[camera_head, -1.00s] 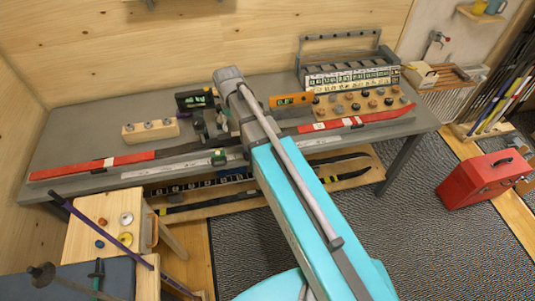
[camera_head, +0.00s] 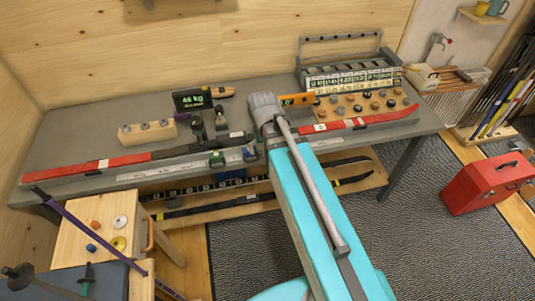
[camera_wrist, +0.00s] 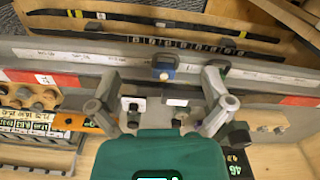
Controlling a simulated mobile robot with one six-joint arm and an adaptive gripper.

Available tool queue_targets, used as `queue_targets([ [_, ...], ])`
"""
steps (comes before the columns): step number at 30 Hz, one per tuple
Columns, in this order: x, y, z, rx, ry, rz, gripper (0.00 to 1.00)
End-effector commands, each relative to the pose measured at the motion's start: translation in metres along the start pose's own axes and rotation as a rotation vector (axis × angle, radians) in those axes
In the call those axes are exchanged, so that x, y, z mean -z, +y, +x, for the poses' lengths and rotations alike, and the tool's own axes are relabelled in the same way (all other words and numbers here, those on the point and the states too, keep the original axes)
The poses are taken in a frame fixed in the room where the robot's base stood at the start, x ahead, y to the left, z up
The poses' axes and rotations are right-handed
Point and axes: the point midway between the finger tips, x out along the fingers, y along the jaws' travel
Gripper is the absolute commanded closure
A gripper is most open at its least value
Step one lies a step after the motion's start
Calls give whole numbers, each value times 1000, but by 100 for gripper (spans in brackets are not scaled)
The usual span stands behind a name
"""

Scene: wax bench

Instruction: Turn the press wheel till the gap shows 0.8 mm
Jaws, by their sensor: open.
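My gripper (camera_wrist: 163,95) is open in the wrist view, its two grey fingers spread over the bench with nothing between them in contact. In the head view my arm's end hides the fingers. An orange gauge with a small dark display (camera_head: 296,100) stands on the bench, partly covered by my arm; it also shows beside the left finger in the wrist view (camera_wrist: 94,123). Its digits are not readable. A blue clamp with a dark top (camera_wrist: 163,68) sits on the long ski edge, beyond the fingertips. I cannot make out the press wheel.
A dark display reading 46 kg (camera_head: 192,99) and a wooden block with knobs (camera_head: 147,131) stand at the left. A rack of corks (camera_head: 365,102) is at the right. A red-ended ski (camera_head: 100,165) runs along the front. A red toolbox (camera_head: 487,182) stands on the floor.

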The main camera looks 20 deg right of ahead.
Motion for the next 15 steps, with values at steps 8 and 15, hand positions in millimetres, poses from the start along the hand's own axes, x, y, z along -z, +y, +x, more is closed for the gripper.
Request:
queue_targets([
  [8, -15, 6, 6, 2, -2, 54, 0],
  [15, -16, 7, 6, 3, -2, 58, 0],
])
